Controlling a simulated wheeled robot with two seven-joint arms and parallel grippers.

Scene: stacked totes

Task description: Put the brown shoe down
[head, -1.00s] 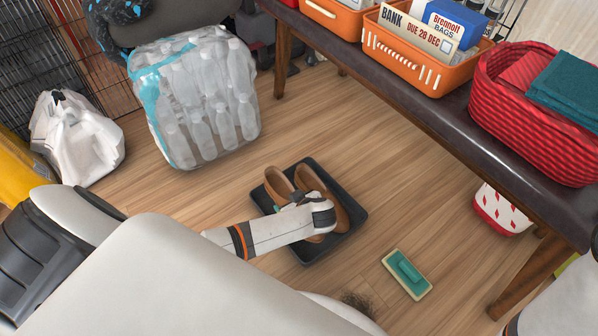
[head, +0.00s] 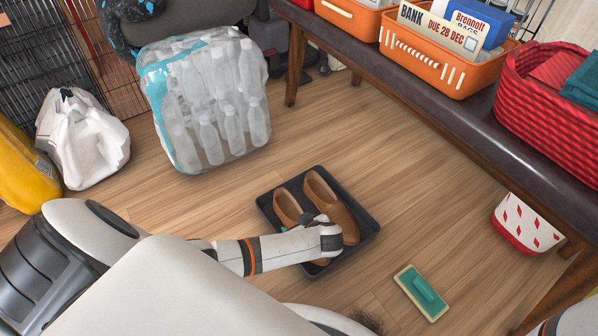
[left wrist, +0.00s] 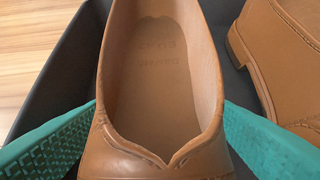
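Two brown shoes are in a dark tray (head: 352,240) on the floor. My left gripper (head: 318,232) is over the left brown shoe (head: 287,207). In the left wrist view this brown shoe (left wrist: 160,75) lies between the two green finger pads of my left gripper (left wrist: 160,125). The pads meet its sides, shut on it. Its toe end runs out of the picture at the bottom. The other brown shoe (head: 325,193) stands close beside it, on the right; it also shows in the left wrist view (left wrist: 275,60). My right gripper is out of view.
A green-backed brush (head: 422,292) lies on the floor right of the tray. A wrapped pack of bottles (head: 205,105) and a white bag (head: 82,140) stand behind. A dark bench (head: 450,105) runs along the right. Floor around the tray is mostly clear.

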